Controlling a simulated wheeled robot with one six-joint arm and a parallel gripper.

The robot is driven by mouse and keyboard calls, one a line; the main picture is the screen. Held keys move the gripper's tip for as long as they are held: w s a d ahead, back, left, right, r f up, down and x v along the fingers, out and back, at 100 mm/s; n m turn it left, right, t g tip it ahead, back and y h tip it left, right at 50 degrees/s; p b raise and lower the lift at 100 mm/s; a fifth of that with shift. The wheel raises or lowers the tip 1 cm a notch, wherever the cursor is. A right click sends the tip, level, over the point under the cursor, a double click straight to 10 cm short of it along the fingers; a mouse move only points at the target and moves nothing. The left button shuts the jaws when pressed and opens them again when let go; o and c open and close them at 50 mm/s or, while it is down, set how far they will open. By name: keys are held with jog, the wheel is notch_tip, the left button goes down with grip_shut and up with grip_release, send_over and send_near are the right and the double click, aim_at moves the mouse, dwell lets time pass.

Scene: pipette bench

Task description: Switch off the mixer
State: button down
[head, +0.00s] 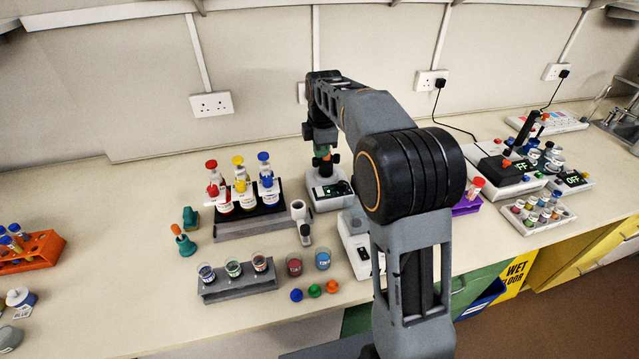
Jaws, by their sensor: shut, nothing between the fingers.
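A small white device (331,203) with a dark panel and a lit green mark stands mid-bench, behind the bend of my arm; it looks like the mixer. A black part rises from its top. My gripper (322,149) points down just above this device. It is shut and holds nothing. I cannot tell whether it touches the device. A second white unit (352,246) with a dark switch-like patch stands nearer the front edge, partly hidden by my arm.
A rack (248,228) of bottles with red, yellow and blue caps stands left of the device. A grey rack (240,290) of jars is in front. Devices with OFF displays (573,179) stand at right.

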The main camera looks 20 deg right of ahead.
aim_at(321, 192)
jog(key=f, duration=0.4)
jog(key=w+f+p, duration=0.1)
jog(key=f, duration=0.4)
jog(key=f+p, duration=0.1)
jog(key=f, duration=0.3)
jog(key=shift+w+f, duration=0.35)
jog(key=shift+f, duration=0.15)
jog(key=shift+f, duration=0.2)
jog(key=shift+s+f, duration=0.1)
jog(key=shift+s, duration=0.2)
jog(key=shift+s+r, duration=0.2)
jog(key=shift+s, duration=0.25)
